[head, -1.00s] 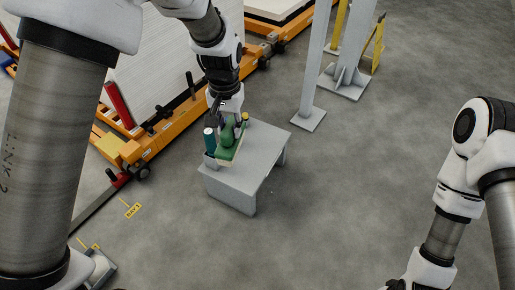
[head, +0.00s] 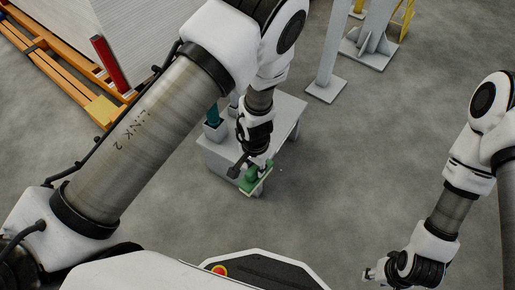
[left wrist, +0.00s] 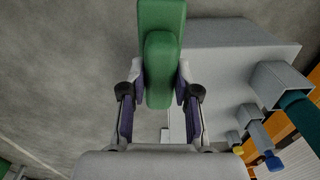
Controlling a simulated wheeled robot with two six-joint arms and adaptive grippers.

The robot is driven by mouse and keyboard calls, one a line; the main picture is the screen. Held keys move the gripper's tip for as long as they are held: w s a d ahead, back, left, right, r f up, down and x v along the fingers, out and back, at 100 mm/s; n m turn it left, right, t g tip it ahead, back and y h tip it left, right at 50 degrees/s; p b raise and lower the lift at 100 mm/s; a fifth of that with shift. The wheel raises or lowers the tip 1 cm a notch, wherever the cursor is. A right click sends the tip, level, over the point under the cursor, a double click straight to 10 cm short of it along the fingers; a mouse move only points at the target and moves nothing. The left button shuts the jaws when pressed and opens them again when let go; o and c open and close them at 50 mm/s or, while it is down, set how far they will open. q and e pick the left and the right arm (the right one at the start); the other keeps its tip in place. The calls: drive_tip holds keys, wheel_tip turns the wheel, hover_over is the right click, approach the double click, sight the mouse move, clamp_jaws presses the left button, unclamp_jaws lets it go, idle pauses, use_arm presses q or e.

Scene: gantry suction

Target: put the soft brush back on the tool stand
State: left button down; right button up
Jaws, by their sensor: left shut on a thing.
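My left gripper (head: 257,166) is shut on a green soft brush (head: 255,181), near the front edge of the grey tool stand (head: 285,125). In the left wrist view the green brush (left wrist: 160,75) sits between the two purple-padded fingers, with its long body pointing away. The stand top (left wrist: 225,65) lies to the right there, with bare floor to the left. Square grey holders (left wrist: 275,84) stand along the stand's right side, one with a teal tool (left wrist: 302,108) in it. My right gripper (head: 370,275) is low at the right, away from the stand; its finger opening is unclear.
A grey post (head: 328,55) and a braced column base (head: 370,45) stand behind the stand. An orange rack (head: 60,62) with a white stack is at the upper left. The floor right of the stand is clear.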

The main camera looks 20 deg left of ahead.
use_arm(q)
drive_tip(key=shift+w, duration=0.35)
drive_tip(key=w+a+f+b, duration=0.1)
drive_tip(key=w+b, duration=0.2)
drive_tip(key=w, duration=0.2)
drive_tip(key=w+a+f+b, duration=0.1)
drive_tip(key=w+f+b, duration=0.1)
drive_tip(key=w+b, duration=0.1)
drive_tip(key=w+a+f+b, duration=0.2)
drive_tip(key=w+b, duration=0.1)
drive_tip(key=w, duration=0.3)
drive_tip(key=shift+w+a, duration=0.1)
drive_tip(key=shift+w, duration=0.2)
drive_tip(key=c, duration=0.9)
unclamp_jaws()
drive_tip(key=shift+f, duration=0.1)
drive_tip(key=shift+o, duration=0.3)
